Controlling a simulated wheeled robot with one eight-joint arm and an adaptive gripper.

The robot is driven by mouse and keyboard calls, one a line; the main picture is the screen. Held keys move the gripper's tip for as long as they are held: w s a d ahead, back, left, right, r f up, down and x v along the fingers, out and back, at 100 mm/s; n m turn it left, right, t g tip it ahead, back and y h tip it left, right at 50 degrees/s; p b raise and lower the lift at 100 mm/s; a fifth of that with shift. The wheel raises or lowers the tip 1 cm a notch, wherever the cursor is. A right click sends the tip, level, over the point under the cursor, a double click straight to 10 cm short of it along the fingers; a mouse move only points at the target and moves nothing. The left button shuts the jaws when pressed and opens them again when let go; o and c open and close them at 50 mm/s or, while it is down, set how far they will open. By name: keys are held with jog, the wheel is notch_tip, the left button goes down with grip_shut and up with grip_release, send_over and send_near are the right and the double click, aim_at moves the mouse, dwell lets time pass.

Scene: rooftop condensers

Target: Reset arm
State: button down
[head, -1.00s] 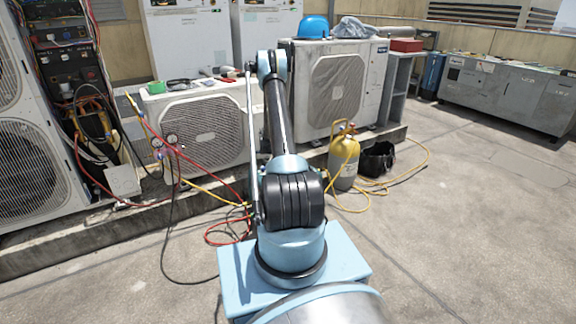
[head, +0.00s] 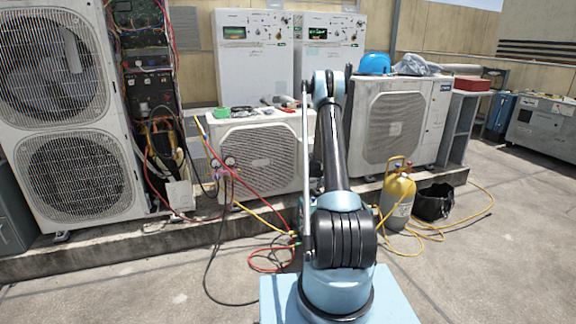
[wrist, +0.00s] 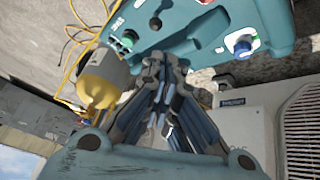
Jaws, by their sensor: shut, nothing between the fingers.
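My arm stands raised on its light blue mount in the middle of the head view. Its far end bends over in front of the low condenser units. My gripper (wrist: 163,68) shows in the wrist view with its dark, jointed fingers drawn together, shut and empty. A grey and yellow cylinder (wrist: 105,75) is left of the fingers. In the head view the gripper is hidden behind my arm.
A condenser (head: 262,158) and a larger one (head: 390,125), topped by a blue helmet (head: 374,64), stand on a concrete ledge. A yellow-topped cylinder (head: 398,195) and black bucket (head: 434,202) stand right of my arm. Hoses (head: 265,262) lie left.

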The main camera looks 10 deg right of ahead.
jog(key=s+a+r+n+y, duration=0.1)
jog(key=s+a+r, duration=0.25)
jog(key=r, duration=0.55)
jog(key=s+a+r+n, duration=0.1)
jog(key=s+a+r, duration=0.1)
jog(key=s+r, duration=0.5)
jog(key=s+a+r+n+y, duration=0.15)
jog(key=s+a+r, duration=0.25)
jog(key=s+r, duration=0.6)
jog(key=s+a+r+n+y, duration=0.15)
jog(key=s+a+r, duration=0.25)
jog(key=s+r, duration=0.55)
jog(key=s+a+f+n, duration=0.1)
jog(key=s+a+f, duration=0.1)
jog(key=s, duration=0.8)
jog(key=s+a+f+n+y, duration=0.1)
jog(key=s+a+f, duration=0.1)
jog(key=s, duration=0.8)
jog(key=s+a+f+n+g, duration=0.1)
jog(key=s+a+f, duration=0.2)
jog(key=s, duration=0.7)
jog(key=shift+s+f+n, duration=0.3)
jog(key=shift+s+f, duration=0.1)
jog(key=shift+f, duration=0.25)
